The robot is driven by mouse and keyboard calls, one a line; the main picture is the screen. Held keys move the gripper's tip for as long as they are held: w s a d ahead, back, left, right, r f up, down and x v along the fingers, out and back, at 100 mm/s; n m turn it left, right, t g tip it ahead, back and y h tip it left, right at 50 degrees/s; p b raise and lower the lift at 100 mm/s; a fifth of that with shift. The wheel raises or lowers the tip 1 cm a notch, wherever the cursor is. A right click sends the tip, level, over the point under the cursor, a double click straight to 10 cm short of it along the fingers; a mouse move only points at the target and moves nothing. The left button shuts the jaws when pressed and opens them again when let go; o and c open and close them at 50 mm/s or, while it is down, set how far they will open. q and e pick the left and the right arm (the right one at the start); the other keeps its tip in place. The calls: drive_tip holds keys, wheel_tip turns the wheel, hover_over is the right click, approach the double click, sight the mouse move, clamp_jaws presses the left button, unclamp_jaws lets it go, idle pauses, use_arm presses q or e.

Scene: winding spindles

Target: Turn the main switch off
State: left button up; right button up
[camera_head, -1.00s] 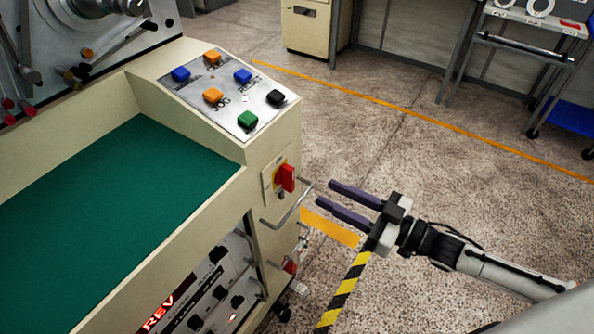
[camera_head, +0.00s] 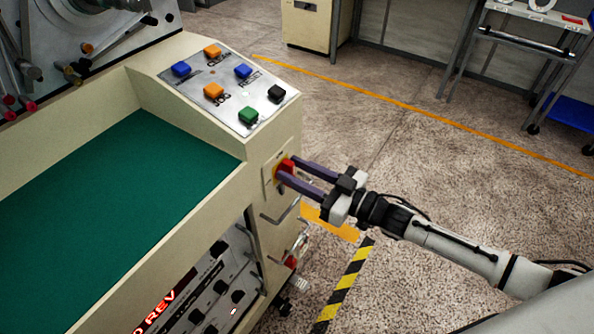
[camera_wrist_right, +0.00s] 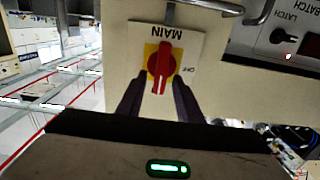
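The main switch (camera_head: 286,167) is a red knob on a yellow and white plate on the end face of the cream machine. It also shows in the right wrist view (camera_wrist_right: 160,66), under the word MAIN, with its handle lined up with the plate's length and the OFF mark to one side. My right gripper (camera_head: 286,169) is at the switch with its two dark fingers apart. In the right wrist view the fingers (camera_wrist_right: 157,92) stand on either side of the red handle, with gaps beside it. My left gripper is not in view.
A bent metal handle (camera_head: 282,212) sticks out just below the switch. A sloped panel with several coloured buttons (camera_head: 228,84) is above it. A green work surface (camera_head: 110,200) lies left. The floor to the right is open, with a shelf cart (camera_head: 520,50) farther back.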

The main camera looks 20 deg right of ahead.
clamp_jaws()
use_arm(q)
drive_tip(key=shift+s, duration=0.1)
